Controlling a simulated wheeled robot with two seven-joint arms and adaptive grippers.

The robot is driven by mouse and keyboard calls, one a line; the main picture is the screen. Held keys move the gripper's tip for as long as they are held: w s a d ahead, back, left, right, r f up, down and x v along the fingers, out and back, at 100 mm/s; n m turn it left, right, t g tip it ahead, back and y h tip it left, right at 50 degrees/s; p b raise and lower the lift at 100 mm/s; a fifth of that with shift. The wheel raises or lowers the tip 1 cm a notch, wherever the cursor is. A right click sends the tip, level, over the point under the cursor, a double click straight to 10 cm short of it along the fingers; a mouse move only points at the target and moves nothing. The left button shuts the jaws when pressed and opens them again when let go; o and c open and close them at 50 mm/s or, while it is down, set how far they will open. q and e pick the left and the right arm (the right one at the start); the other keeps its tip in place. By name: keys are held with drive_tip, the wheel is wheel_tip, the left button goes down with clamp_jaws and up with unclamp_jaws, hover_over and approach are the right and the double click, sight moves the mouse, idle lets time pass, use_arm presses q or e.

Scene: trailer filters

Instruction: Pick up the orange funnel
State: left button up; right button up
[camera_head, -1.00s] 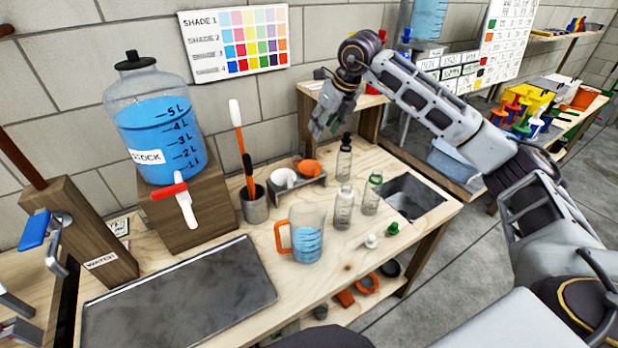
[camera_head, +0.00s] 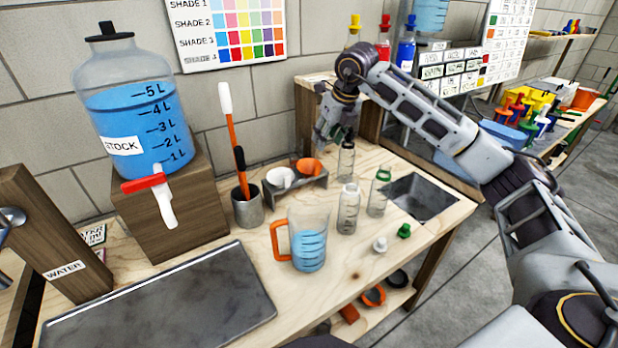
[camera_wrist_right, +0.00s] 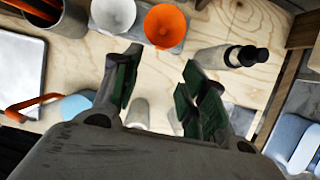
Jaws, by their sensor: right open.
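The orange funnel (camera_head: 310,166) sits in a small grey stand (camera_head: 298,192) on the workbench, right of a white funnel (camera_head: 279,178). In the right wrist view the orange funnel (camera_wrist_right: 165,26) shows at the top, beyond my fingers, with the white funnel (camera_wrist_right: 113,14) to its left. My right gripper (camera_head: 335,143) is open and empty, above the bench, just right of the orange funnel in the head view. Its dark green finger pads show in the right wrist view (camera_wrist_right: 160,72), apart from the funnel. My left gripper is not in view.
A black-capped bottle (camera_head: 346,160) stands close to my right gripper. Other clear bottles (camera_head: 348,212), a blue-filled jug (camera_head: 309,246) and a metal cup with tools (camera_head: 248,208) stand nearby. A sink (camera_head: 422,197) lies to the right.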

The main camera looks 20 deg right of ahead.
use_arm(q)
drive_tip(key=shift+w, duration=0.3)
use_arm(e)
drive_tip(key=shift+f, duration=0.2)
drive_tip(key=shift+w+f, duration=0.1)
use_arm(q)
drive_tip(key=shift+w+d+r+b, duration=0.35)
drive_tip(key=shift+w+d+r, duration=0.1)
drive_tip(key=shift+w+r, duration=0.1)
use_arm(e)
drive_tip(key=x, duration=0.8)
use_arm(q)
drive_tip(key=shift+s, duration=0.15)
use_arm(e)
drive_tip(key=shift+w+f, duration=0.1)
drive_tip(key=shift+f, duration=0.15)
